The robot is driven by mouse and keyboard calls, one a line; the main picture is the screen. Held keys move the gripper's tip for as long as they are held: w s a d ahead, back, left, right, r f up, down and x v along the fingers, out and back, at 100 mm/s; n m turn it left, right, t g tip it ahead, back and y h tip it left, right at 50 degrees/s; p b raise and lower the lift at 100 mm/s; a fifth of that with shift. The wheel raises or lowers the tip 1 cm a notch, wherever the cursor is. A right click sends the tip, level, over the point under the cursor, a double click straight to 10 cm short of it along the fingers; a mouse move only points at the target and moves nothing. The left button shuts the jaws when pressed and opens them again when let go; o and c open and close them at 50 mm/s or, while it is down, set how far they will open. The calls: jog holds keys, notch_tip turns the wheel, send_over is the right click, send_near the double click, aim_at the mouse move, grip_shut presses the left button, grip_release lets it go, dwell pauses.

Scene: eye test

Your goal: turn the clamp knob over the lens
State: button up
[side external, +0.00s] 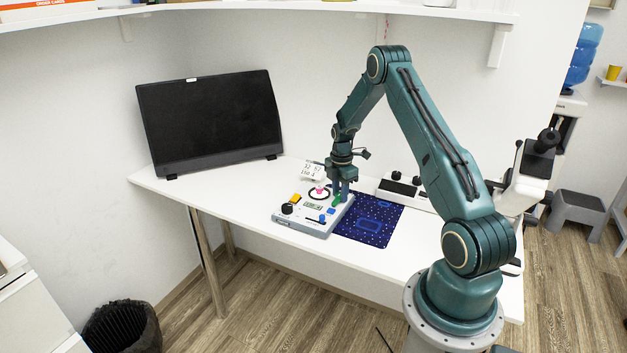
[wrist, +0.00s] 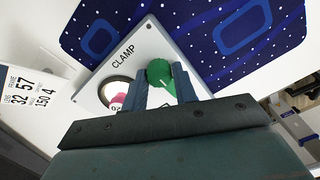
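The green clamp knob (wrist: 160,73) has a pale pointer line and sits on a grey panel beside the printed word CLAMP. It also shows in the side view (side external: 337,199), partly covered by my gripper. My gripper (wrist: 163,82) points down at the panel, with one dark blue finger on each side of the knob. Both fingers appear to touch it. In the side view, my gripper (side external: 343,194) is low over the device. A dark-rimmed round opening (wrist: 115,93) beside the knob, apparently the lens seat, shows something pink inside, partly hidden by my gripper.
The grey device (side external: 308,226) carries a black knob (side external: 287,209), a yellow block and blue and red controls. A white number card (side external: 312,171) stands behind.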

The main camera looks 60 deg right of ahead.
jog(key=shift+m, duration=0.4)
jog(key=shift+c, duration=0.4)
jog(key=m, duration=0.7)
jog(key=shift+r+m, duration=0.1)
jog(key=shift+m, duration=0.3)
jog(key=m, duration=0.4)
jog(key=shift+m, duration=0.3)
jog(key=shift+d+m, duration=0.1)
jog(key=shift+m, duration=2.2)
jog(key=shift+w, duration=0.1)
jog(key=o, duration=0.7)
jog(key=shift+r, duration=0.1)
